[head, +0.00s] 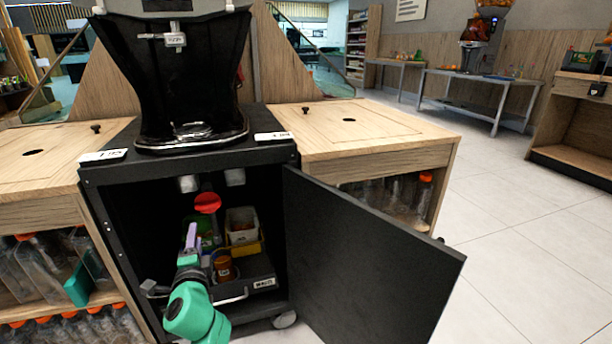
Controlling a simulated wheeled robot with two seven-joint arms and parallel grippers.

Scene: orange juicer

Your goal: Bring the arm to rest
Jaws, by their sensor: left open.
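My left gripper (191,236) is at the end of a teal arm reaching up from the bottom of the head view. It is open and in front of the open black cabinet (108,222) under the juicer, at the left part of the opening. A round red object (207,202) shows just above and right of the gripper; I cannot tell whether they touch. My right gripper is out of view.
The black juicer (180,70) stands on the cabinet. The cabinet door (370,262) hangs open to the right. Inside are a white container (241,222) and an orange-brown jar (224,267). Wooden counters with bottles flank it. The tiled floor (530,240) at right is clear.

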